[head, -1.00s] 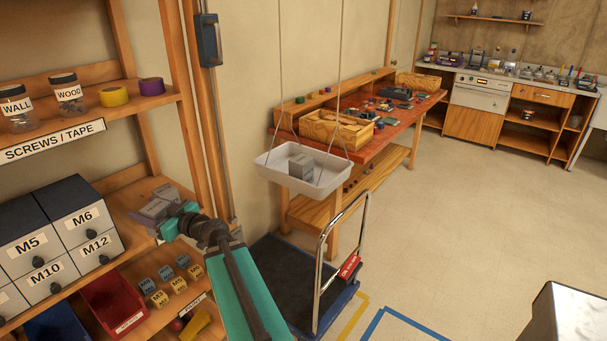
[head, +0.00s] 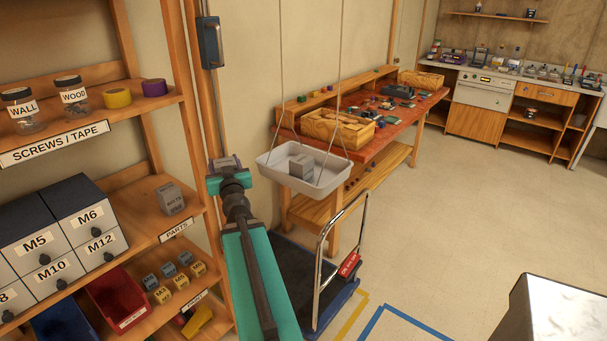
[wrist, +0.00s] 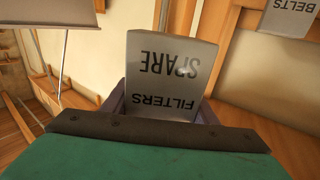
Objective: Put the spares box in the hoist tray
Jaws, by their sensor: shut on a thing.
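My gripper (head: 228,180) is shut on a grey spares box (head: 223,163), held in the air just right of the shelf unit. In the wrist view the spares box (wrist: 168,75) sits between the jaws, and its label reads SPARE FILTERS upside down. The hoist tray (head: 320,187) is a shallow white tray hanging on thin cords, a little to the right of my gripper. A plain-looking grey box (head: 301,167) stands inside the tray. The spares box is apart from the tray.
A grey BELTS box (head: 171,199) stands on the shelf and shows in the wrist view (wrist: 290,17). A shelf post (head: 194,150) is close left of my gripper. A trolley (head: 318,285) stands below the tray, with a red workbench (head: 395,125) behind.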

